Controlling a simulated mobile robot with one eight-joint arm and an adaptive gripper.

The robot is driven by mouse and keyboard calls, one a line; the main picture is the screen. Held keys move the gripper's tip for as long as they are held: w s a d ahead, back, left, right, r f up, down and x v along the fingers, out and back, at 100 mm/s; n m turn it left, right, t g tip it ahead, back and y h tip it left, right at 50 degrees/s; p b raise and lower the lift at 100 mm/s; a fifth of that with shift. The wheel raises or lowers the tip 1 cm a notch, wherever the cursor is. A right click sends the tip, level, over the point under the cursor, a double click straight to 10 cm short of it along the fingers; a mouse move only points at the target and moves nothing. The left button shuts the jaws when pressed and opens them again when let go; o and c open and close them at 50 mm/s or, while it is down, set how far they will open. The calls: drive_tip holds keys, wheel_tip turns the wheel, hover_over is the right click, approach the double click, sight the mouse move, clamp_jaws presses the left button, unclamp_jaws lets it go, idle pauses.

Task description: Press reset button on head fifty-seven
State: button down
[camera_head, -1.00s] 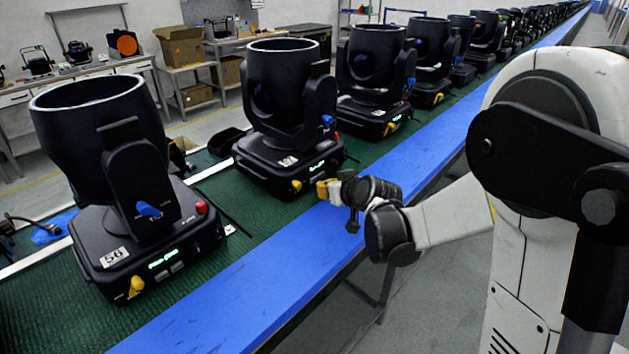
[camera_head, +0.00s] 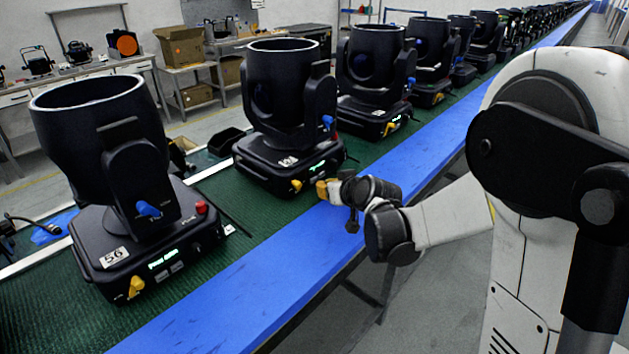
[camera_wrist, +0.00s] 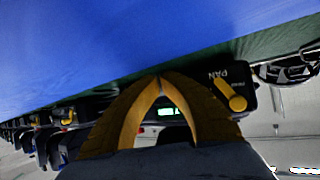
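A black moving head (camera_head: 285,120) stands second in the row in the head view. Its number plate (camera_head: 287,161) is too small to read for sure. It has a lit green display (camera_head: 318,167), a yellow lever (camera_head: 296,186) and a blue lever (camera_head: 328,121). I cannot clearly make out a red button on it. My gripper (camera_head: 322,189) is just in front of its base, above the blue rail, apart from it. In the wrist view my gripper (camera_wrist: 160,78) has its yellow fingers meeting at the tips, with nothing between them. A base with "PAN" lettering and a yellow lever (camera_wrist: 231,96) shows behind them.
The nearest head (camera_head: 95,150) bears plate 56 and a red button (camera_head: 201,207). More heads (camera_head: 375,75) recede along the green belt (camera_head: 60,315). The blue rail (camera_head: 235,295) runs along the front. Workbenches and boxes (camera_head: 182,45) stand behind.

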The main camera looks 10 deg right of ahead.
drive_tip(key=shift+w+a, duration=0.1)
drive_tip(key=shift+w+a, duration=0.15)
drive_tip(key=shift+w, duration=0.05)
drive_tip(key=shift+w+a, duration=0.2)
drive_tip(key=shift+w, duration=0.1)
idle(0.7)
drive_tip(key=shift+s, duration=0.1)
drive_tip(key=shift+s+d, duration=0.45)
drive_tip(key=shift+s, duration=0.1)
idle(0.3)
drive_tip(key=shift+s+d, duration=0.75)
drive_tip(key=shift+s, duration=0.3)
drive_tip(key=shift+s+d, duration=0.75)
drive_tip(key=shift+s, duration=0.25)
